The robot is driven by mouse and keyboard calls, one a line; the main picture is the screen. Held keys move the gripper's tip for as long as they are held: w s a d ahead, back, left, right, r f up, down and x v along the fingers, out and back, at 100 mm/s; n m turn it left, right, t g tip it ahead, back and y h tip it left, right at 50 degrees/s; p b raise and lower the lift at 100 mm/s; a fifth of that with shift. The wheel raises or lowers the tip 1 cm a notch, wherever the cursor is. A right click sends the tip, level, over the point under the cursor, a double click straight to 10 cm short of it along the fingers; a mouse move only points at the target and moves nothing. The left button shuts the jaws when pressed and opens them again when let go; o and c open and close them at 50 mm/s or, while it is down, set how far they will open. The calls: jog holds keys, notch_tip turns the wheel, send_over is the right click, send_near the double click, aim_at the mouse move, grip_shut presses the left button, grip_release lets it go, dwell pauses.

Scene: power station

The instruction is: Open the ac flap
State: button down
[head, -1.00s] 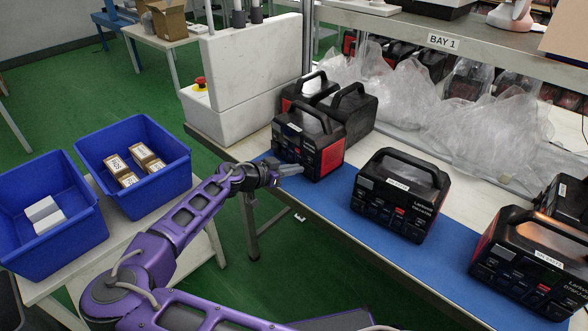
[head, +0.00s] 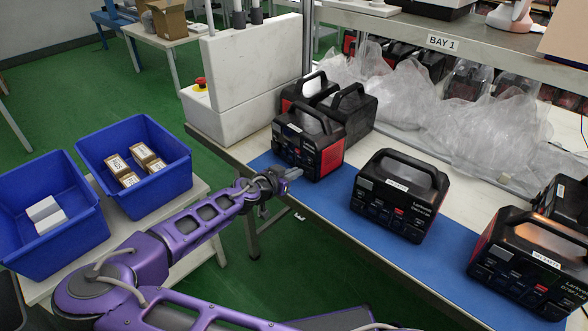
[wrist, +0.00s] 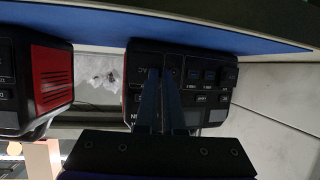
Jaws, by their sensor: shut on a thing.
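A black power station with red sides and a top handle (head: 308,145) stands on the blue mat at the near left end of the bench. My gripper (head: 294,173) is at its front face, low down. In the wrist view the power station (wrist: 203,92) appears upside down, with sockets, small buttons and a grey screen on its front. My gripper (wrist: 163,74) reaches over that panel, its two dark fingers close together at the tips. It is shut on a small part there, which I take to be the ac flap; the fingers largely hide it.
Another power station (head: 400,195) stands to the right on the blue mat (head: 335,205), and one more (head: 535,262) is further right. Plastic-wrapped goods (head: 480,130) lie behind. Blue bins (head: 135,165) stand on a side table at left. A white-grey cabinet (head: 255,75) is behind.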

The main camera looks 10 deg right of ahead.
jog(key=n+y, duration=0.1)
jog(key=s+n+t+y+p, duration=0.1)
jog(key=s+n+t+y, duration=0.1)
jog(key=shift+d+r, duration=0.1)
jog(key=shift+d, duration=0.15)
jog(key=n+y, duration=0.1)
jog(key=s+n+t+y, duration=0.1)
jog(key=d+n+y+p, duration=0.1)
jog(key=y, duration=0.1)
jog(key=shift+s+n+t, duration=0.25)
jog(key=shift+n+t, duration=0.05)
jog(key=n+y, duration=0.1)
jog(key=y, duration=0.1)
jog(key=s+d+n+y, duration=0.1)
jog(key=n+y, duration=0.1)
jog(key=shift+n, duration=0.3)
jog(key=shift+s+d+n+g+y+b, duration=0.15)
jog(key=shift+s+d+n+y, duration=0.1)
jog(key=shift+n+y, duration=0.5)
jog(key=shift+s+d+n+g+y+b, duration=0.1)
jog(key=shift+d+n+g+y, duration=0.1)
jog(key=shift+n+y, duration=0.55)
jog(key=shift+s+d+n+g+y+b, duration=0.15)
jog(key=shift+s+d+n+y, duration=0.1)
jog(key=shift+n+y, duration=0.45)
jog(key=shift+y, duration=0.3)
jog(key=c, duration=1)
grip_release()
